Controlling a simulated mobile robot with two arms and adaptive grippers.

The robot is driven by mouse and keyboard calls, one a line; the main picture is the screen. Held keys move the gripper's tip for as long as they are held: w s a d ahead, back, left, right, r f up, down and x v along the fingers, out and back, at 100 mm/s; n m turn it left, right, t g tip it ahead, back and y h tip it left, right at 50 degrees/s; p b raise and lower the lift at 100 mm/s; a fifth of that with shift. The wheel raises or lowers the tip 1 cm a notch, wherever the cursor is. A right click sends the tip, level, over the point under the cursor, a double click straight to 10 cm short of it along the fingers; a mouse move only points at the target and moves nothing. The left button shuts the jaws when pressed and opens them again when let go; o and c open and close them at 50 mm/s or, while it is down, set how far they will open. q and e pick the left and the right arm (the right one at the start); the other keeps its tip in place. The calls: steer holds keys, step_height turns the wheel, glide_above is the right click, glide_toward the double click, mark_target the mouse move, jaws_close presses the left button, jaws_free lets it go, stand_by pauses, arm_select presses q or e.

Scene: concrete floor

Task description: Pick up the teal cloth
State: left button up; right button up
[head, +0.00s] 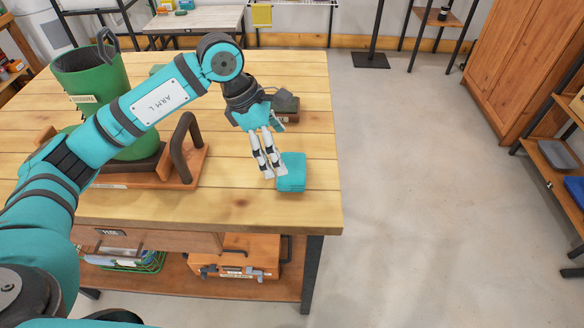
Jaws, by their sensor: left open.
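The teal cloth (292,173) is a small folded block lying on the wooden table (240,205), near its front right corner. My left gripper (273,174) reaches down from the upper left and points at the tabletop. Its fingers are open and its tips are at the left edge of the cloth. I cannot tell whether they touch it. The cloth's top and right side show, and its left edge is partly behind the fingers. My right gripper is not in view.
A green bucket-like container (92,85) and a wooden tray with a dark handle (187,140) stand on the table's left part, partly behind my left arm. A dark block (288,107) lies behind the gripper. The concrete floor (420,200) right of the table is clear.

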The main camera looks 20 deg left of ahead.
mark_target(289, 166)
arm_select(q)
steer(key=p+x, duration=0.1)
steer(key=x, duration=0.6)
steer(key=shift+w+d+f, duration=0.1)
steer(key=shift+w+f, duration=0.05)
steer(key=shift+c, duration=0.3)
steer(key=c, duration=0.7)
